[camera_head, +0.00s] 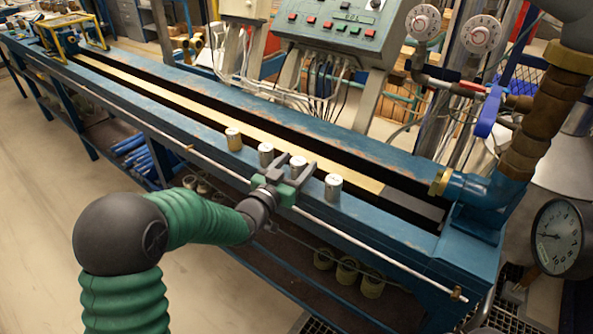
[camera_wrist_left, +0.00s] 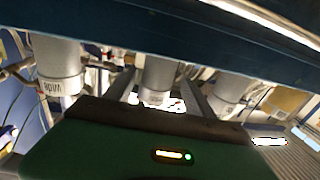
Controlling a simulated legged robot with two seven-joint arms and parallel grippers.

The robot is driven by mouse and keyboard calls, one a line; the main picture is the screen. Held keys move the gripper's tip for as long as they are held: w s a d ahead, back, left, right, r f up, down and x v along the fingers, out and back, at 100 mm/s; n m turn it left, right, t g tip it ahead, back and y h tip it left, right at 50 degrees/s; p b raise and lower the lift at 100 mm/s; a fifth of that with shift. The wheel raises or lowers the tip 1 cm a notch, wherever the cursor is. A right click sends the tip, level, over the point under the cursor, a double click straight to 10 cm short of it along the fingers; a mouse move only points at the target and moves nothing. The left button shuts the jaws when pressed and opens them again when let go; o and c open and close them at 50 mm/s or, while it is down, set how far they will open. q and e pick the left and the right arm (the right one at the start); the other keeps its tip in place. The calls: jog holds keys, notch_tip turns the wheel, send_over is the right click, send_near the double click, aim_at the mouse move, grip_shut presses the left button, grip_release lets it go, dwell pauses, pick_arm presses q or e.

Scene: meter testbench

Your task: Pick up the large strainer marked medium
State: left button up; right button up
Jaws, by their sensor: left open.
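Several short cylinders stand in a row on the blue bench edge: a brass-coloured one (camera_head: 233,139) and grey ones, including the left grey one (camera_head: 265,154), the middle grey one (camera_head: 298,162) and the right grey one (camera_head: 333,187). My left gripper (camera_head: 296,168) is open, with its fingers on either side of the middle grey cylinder. The left wrist view is upside down and shows this cylinder (camera_wrist_left: 158,78) between the fingers, its label too small to read. The cylinder at left there (camera_wrist_left: 58,70) has a label that seems to read "wide". My right gripper is not in view.
The neighbouring cylinders stand close on both sides of my fingers. A white rod (camera_head: 380,240) runs along the bench front. A blue pipe elbow (camera_head: 480,190) and a gauge (camera_head: 557,237) are at right. A control panel (camera_head: 335,25) stands behind the bench.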

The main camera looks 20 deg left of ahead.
pick_arm(q)
jog(key=shift+s+d+r, duration=0.1)
jog(key=shift+s, duration=0.05)
jog(key=shift+c, duration=1)
jog(key=shift+d, duration=0.35)
jog(key=c, duration=0.7)
jog(key=shift+a, duration=0.15)
grip_shut()
jog(key=shift+a, duration=0.15)
jog(key=shift+r, duration=0.15)
